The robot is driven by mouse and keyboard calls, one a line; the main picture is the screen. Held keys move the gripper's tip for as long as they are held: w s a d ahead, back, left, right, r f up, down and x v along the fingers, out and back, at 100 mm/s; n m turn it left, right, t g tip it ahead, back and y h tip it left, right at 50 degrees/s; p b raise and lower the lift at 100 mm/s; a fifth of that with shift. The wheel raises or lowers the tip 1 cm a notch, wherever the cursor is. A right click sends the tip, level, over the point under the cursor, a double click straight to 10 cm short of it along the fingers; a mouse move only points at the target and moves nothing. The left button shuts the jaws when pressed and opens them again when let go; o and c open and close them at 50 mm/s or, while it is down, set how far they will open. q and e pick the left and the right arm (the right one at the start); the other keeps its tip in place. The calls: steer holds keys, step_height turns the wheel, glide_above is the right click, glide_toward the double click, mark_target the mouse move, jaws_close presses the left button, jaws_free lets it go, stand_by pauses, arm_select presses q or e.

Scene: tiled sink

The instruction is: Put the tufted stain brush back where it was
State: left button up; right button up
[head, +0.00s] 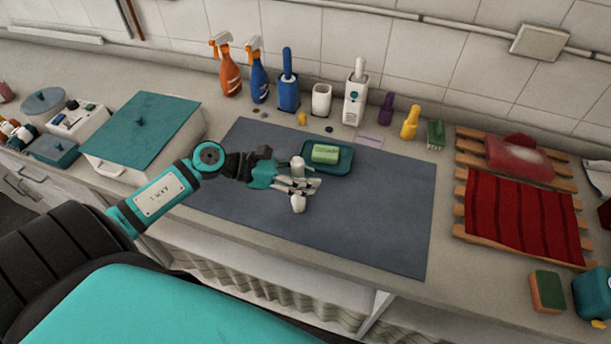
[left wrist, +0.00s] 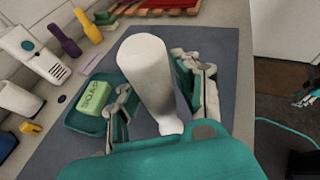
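A white, round-handled object (head: 297,203), which looks like the tufted stain brush, stands about upright between the fingers of my left gripper (head: 292,185). In the left wrist view its thick pale handle (left wrist: 148,65) fills the space between the fingers (left wrist: 160,95); its bristles cannot be made out. My left gripper is shut on it, above the blue-grey mat (head: 375,225) and just in front of the green soap tray. An open white holder (head: 321,100) stands empty-looking at the back. What looks like my right gripper (left wrist: 306,94) shows small at the left wrist view's right edge.
The teal tray (head: 343,168) holds green soap (head: 325,153). Behind stand spray bottles (head: 229,70), a blue brush holder (head: 288,95), a white holder with brush (head: 355,100), and purple and yellow bottles (head: 410,123). The mat's right part is clear.

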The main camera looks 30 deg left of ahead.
arm_select(q)
steer(key=shift+r, duration=0.25)
steer(key=shift+s+a+b, duration=0.65)
steer(key=shift+s+a, duration=0.1)
steer(key=shift+a, duration=0.15)
steer(key=b+v, duration=0.2)
steer(key=v, duration=0.7)
steer(key=shift+s+a+r+b, duration=0.15)
steer(key=shift+a+r+b, duration=0.05)
steer(key=shift+r+b, duration=0.2)
steer(key=shift+a, duration=0.1)
